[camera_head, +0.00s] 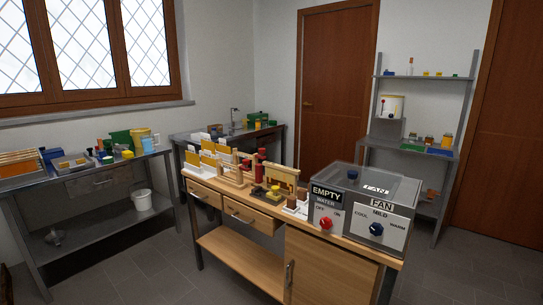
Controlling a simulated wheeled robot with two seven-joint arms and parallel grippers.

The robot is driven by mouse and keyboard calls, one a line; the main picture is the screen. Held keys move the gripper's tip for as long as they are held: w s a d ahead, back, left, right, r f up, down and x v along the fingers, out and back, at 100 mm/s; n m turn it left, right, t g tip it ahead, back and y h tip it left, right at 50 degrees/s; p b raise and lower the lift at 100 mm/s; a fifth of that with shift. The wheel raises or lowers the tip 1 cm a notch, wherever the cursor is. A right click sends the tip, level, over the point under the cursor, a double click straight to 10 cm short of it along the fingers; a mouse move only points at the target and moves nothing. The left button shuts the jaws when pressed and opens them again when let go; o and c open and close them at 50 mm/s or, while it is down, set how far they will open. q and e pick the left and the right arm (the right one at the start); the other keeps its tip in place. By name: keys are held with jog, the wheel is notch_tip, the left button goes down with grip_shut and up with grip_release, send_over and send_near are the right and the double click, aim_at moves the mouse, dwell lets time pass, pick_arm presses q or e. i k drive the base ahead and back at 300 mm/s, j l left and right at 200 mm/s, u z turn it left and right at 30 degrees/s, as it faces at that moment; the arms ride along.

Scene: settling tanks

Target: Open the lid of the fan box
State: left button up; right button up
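The fan box (376,228) is a grey box with a see-through lid on the right end of the wooden workbench. Neither of my grippers shows in the head view.
The wooden workbench (248,257) has drawers, a cupboard door and wooden racks on top. A metal table (95,215) with trays stands at left, a sink counter at back, and a metal shelf (408,150) at right. Grey floor shows between the bench and left table.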

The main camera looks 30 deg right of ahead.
aim_at(352, 175)
jog(key=i+j, duration=0.1)
jog(key=i, duration=0.35)
jog(key=i+j+z, duration=0.15)
jog(key=i, duration=0.3)
jog(key=i+j, duration=0.1)
jog(key=i, duration=0.35)
jog(key=i+j+z, duration=0.1)
jog(key=i, duration=0.35)
